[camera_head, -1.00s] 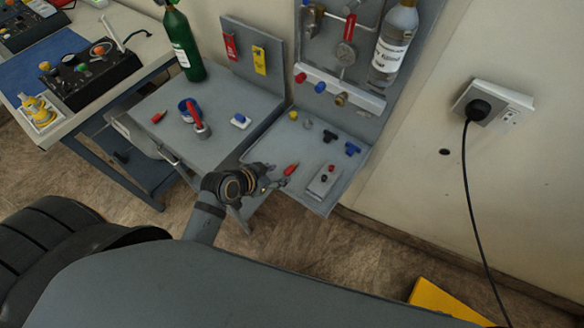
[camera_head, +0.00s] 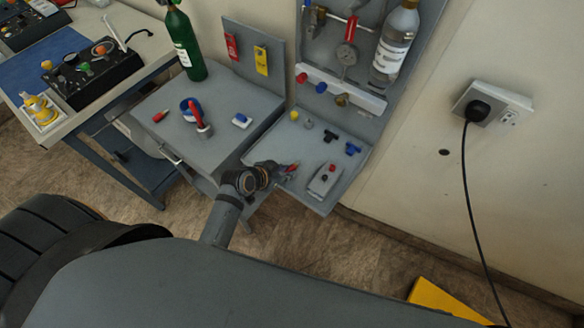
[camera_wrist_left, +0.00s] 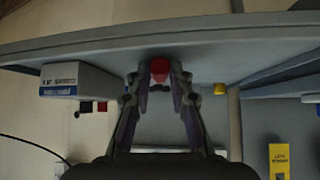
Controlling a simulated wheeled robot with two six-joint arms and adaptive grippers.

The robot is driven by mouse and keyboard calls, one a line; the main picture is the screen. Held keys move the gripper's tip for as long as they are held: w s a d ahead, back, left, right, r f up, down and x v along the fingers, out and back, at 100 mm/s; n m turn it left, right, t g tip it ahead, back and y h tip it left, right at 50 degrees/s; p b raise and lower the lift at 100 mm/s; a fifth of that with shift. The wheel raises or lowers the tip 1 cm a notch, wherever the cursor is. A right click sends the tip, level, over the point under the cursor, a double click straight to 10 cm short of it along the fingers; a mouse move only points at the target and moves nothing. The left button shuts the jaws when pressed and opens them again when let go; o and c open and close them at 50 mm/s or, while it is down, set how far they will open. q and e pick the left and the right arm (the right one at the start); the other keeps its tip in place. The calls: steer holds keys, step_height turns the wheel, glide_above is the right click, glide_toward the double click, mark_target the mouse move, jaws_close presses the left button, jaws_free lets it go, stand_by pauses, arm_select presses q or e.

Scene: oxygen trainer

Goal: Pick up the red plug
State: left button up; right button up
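The red plug (camera_head: 294,167) lies on the grey lower shelf of the wall panel, at its left part. In the left wrist view the red plug (camera_wrist_left: 160,69) sits between the two fingertips of my left gripper (camera_wrist_left: 162,80). The fingers look open, one on each side of the plug; I cannot tell whether either touches it. In the head view my left gripper (camera_head: 282,174) reaches over the shelf's left edge and partly covers the plug's near end. My right gripper is not in view.
The shelf (camera_head: 270,148) also holds a small grey box (camera_head: 325,179), a blue fitting (camera_head: 353,148) and a black fitting (camera_head: 331,136). Left of it stands a grey cabinet (camera_head: 215,165) with another red piece (camera_head: 161,116) and a green bottle (camera_head: 185,45).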

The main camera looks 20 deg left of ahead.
arm_select(q)
jaws_close()
steer(key=shift+r, duration=0.15)
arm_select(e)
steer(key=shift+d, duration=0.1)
arm_select(q)
steer(key=shift+r, duration=0.35)
steer(key=s+a+r+p, duration=0.2)
steer(key=s+r+p, duration=0.2)
steer(key=s+r, duration=0.8)
steer(key=shift+s+a, duration=0.15)
steer(key=shift+s, duration=0.8)
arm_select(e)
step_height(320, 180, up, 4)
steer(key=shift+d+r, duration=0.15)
